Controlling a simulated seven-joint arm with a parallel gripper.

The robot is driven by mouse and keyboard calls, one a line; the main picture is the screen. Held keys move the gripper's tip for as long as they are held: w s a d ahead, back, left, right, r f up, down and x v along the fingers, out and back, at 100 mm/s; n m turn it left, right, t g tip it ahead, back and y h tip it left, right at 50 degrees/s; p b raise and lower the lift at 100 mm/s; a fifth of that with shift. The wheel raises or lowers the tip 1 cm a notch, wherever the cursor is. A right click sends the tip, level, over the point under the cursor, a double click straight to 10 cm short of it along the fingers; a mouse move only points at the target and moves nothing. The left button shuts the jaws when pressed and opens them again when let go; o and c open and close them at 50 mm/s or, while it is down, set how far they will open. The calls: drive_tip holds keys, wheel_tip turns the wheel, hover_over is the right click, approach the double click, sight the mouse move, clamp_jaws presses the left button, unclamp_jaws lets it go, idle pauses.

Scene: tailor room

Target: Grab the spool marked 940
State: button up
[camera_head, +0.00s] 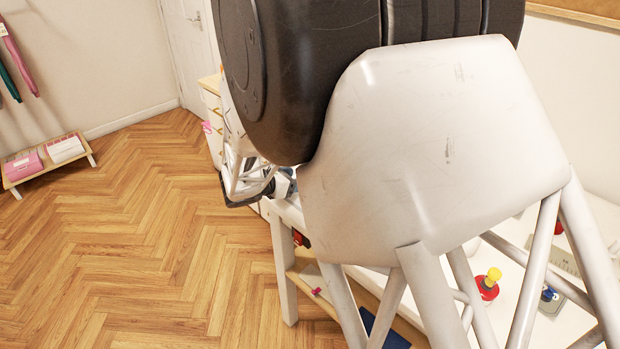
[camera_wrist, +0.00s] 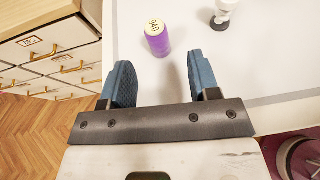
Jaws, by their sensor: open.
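The spool marked 940 (camera_wrist: 158,42) is purple with a pale top that bears the number. In the wrist view it stands on the white table (camera_wrist: 270,70), beyond my fingertips and roughly in line with the gap between them. My gripper (camera_wrist: 158,82) is open and empty, with its two blue fingers apart and pointing toward the spool. I cannot tell the exact distance between them. In the head view my arm hides much of the table, and I cannot make out the spool there.
A white object with a dark base (camera_wrist: 222,14) stands to the right of the spool. A drawer cabinet (camera_wrist: 50,50) is at the left. In the head view a red spool with a yellow top (camera_head: 488,284) and a blue item (camera_head: 549,295) are on the table. A low shelf (camera_head: 48,161) stands far left.

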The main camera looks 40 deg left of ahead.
drive_tip(key=shift+x, duration=1.15)
drive_tip(key=shift+x, duration=2.6)
drive_tip(key=shift+a+f, duration=0.1)
drive_tip(key=shift+a, duration=0.1)
drive_tip(key=c, duration=1)
wheel_tip(320, 180, up, 28)
